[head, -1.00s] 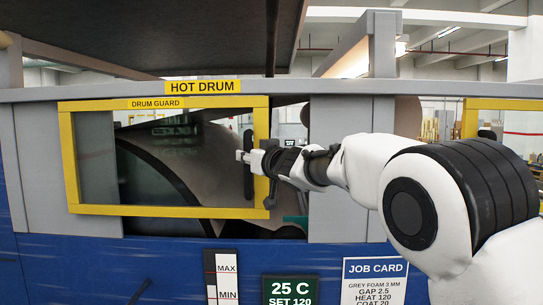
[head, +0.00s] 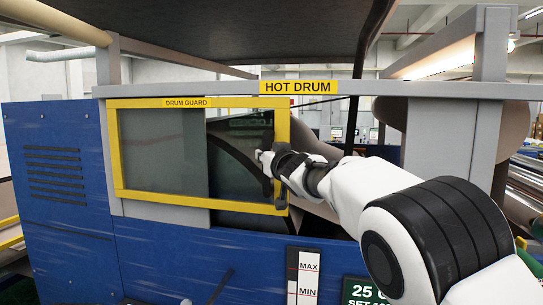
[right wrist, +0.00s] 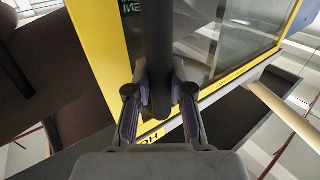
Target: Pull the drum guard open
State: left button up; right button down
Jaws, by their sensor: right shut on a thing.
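The drum guard (head: 150,193) is a yellow-framed clear panel on the machine front, left of centre in the head view. My right gripper (head: 268,163) is at this handle. In the right wrist view the two fingers of my right gripper (right wrist: 158,98) are closed around the handle bar. The gripper partly hides the handle in the head view. My left gripper is not in view.
The drum shows dark behind the clear panel. A grey post (head: 437,140) stands right of the opening, and a grey beam (head: 400,88) runs above the guard. A MAX/MIN gauge (head: 303,278) is below on the blue front (head: 170,255).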

jog(key=c, duration=1)
grip_release()
jog(key=shift+d+r, duration=0.3)
jog(key=shift+r, duration=0.15)
jog(key=shift+d+f, duration=0.15)
jog(key=shift+f, duration=0.1)
jog(key=shift+s, duration=0.1)
jog(key=v, duration=1.2)
jog(key=shift+r, duration=0.1)
